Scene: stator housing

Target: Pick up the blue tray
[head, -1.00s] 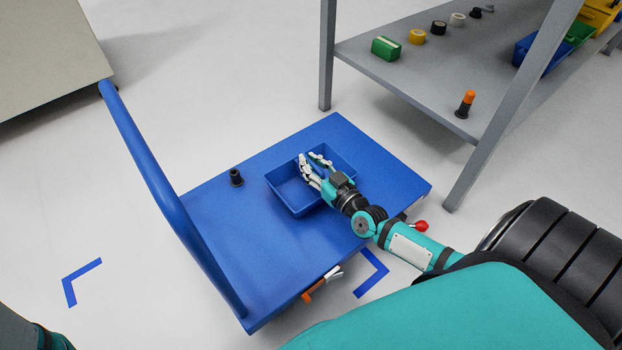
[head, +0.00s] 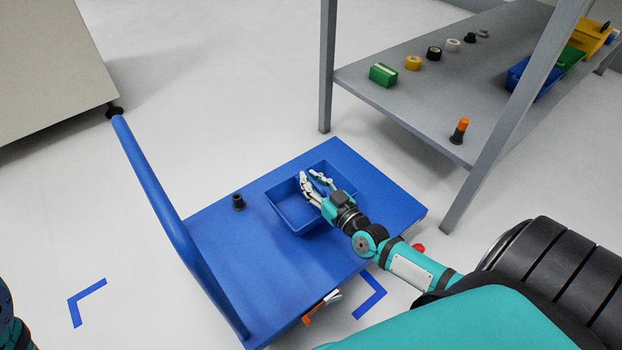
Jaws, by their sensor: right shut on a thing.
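The blue tray (head: 284,212) is an open, empty-looking rectangular box over the deck of a blue cart (head: 235,275). The gripper hides part of that wall. The tray looks level. I cannot tell whether a small gap separates its bottom from the deck. My left gripper is out of view; only a bit of my left arm shows at the lower left edge.
The cart's push handle (head: 160,195) rises at the left. A small black part (head: 239,202) stands on the deck left of the tray. A grey shelf table (head: 400,110) with several small items stands at the upper right. Floor beyond the cart is clear.

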